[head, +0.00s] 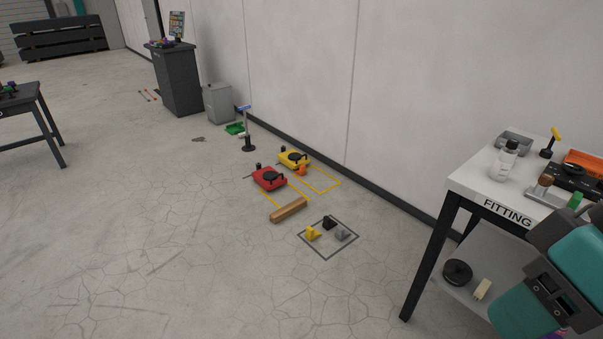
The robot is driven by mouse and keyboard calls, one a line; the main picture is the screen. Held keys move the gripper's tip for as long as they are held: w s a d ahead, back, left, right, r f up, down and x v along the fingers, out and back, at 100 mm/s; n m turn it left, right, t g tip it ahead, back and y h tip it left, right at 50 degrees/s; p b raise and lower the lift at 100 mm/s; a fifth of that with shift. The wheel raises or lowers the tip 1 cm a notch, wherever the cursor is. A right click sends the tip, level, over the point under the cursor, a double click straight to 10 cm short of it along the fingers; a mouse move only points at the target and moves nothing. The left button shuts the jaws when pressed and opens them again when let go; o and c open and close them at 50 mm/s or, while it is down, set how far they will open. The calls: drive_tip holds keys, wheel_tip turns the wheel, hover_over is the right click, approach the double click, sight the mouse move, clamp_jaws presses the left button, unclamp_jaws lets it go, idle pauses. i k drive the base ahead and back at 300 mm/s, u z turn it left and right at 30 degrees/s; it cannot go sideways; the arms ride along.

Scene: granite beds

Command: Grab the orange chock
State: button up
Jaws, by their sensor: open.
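A small orange piece (301,170), which looks like the orange chock, sits on the floor against the front of a yellow wheeled unit (293,157). It is small and far off, and I cannot tell whether it touches the unit. Three other chocks stand together in a grey outlined square on the floor: a yellow one (313,234), a black one (329,222) and a grey one (342,235). Teal links of my arm show at the lower right, but the jaws of my gripper are not visible.
A red unit (269,178) stands beside the yellow one, with a wooden beam (289,210) before it. The FITTING table (467,183) stands at right, close to my arm. A post stand (247,135) and grey bin (218,103) line the wall. Floor at left centre is clear.

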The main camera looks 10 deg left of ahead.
sight(302, 171)
drive_tip(key=k, duration=0.6)
drive_tip(key=u, duration=0.65)
drive_tip(key=i, duration=1.45)
drive_tip(key=u, duration=0.85)
drive_tip(key=i, duration=2.1)
drive_tip(key=u, duration=0.35)
drive_tip(key=i, duration=2.05)
drive_tip(key=z, duration=0.3)
drive_tip(key=i, duration=1.45)
drive_tip(key=z, duration=1.05)
drive_tip(key=i, duration=0.85)
drive_tip(key=z, duration=1.6)
drive_tip(key=i, duration=0.85)
drive_tip(key=z, duration=0.55)
